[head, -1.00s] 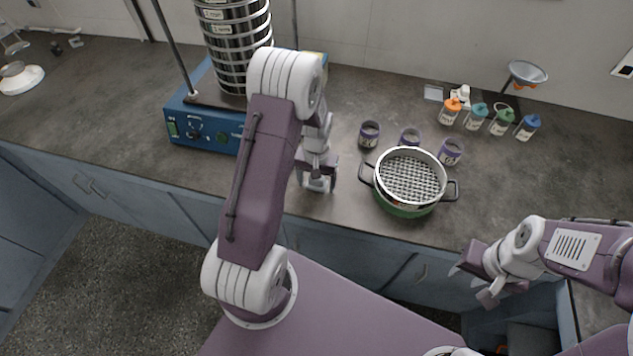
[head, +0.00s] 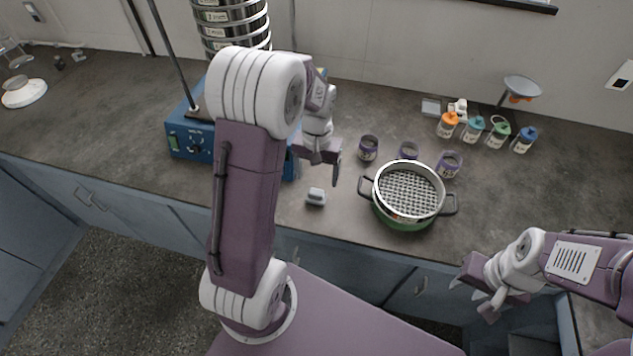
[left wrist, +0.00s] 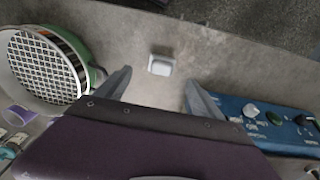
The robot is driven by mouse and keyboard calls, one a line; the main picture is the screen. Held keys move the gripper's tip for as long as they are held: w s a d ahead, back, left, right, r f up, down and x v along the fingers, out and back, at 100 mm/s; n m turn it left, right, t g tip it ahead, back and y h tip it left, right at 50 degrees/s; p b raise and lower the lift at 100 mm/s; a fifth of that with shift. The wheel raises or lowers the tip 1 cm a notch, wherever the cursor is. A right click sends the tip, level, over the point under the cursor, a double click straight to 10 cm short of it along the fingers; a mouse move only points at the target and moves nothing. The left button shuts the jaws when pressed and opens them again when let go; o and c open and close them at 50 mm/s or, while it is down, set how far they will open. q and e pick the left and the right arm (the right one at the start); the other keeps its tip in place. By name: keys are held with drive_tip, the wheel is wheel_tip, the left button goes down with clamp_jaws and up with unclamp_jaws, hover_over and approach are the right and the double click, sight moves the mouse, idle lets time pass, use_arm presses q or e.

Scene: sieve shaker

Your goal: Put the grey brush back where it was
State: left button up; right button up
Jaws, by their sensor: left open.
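The grey brush (head: 316,196), a small light-grey block, lies on the dark bench near its front edge, left of the green-rimmed sieve pan. It also shows in the left wrist view (left wrist: 160,65), beyond the fingertips. My left gripper (head: 316,172) is open and empty, raised above and behind the brush and apart from it. In the left wrist view the open left gripper (left wrist: 158,88) has bare bench between its fingers. My right gripper (head: 474,292) is in front of the bench at the right, its fingers spread and empty.
The sieve pan (head: 408,222) with handles stands right of the brush. Several purple-banded jars (head: 368,148) are behind it, and bottles (head: 472,134) further back. The blue shaker (head: 190,140) with its sieve stack (head: 232,22) stands to the left. Bench around the brush is clear.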

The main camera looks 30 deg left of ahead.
use_arm(q)
drive_tip(key=s+d+m, duration=0.1)
drive_tip(key=s+d, duration=0.2)
drive_tip(key=s, duration=0.3)
drive_tip(key=s+d+m+t, duration=0.1)
drive_tip(key=s+d, duration=0.2)
drive_tip(key=s, duration=0.2)
drive_tip(key=shift+s+d, duration=0.35)
drive_tip(key=shift+s, duration=0.1)
drive_tip(key=shift+f, duration=0.1)
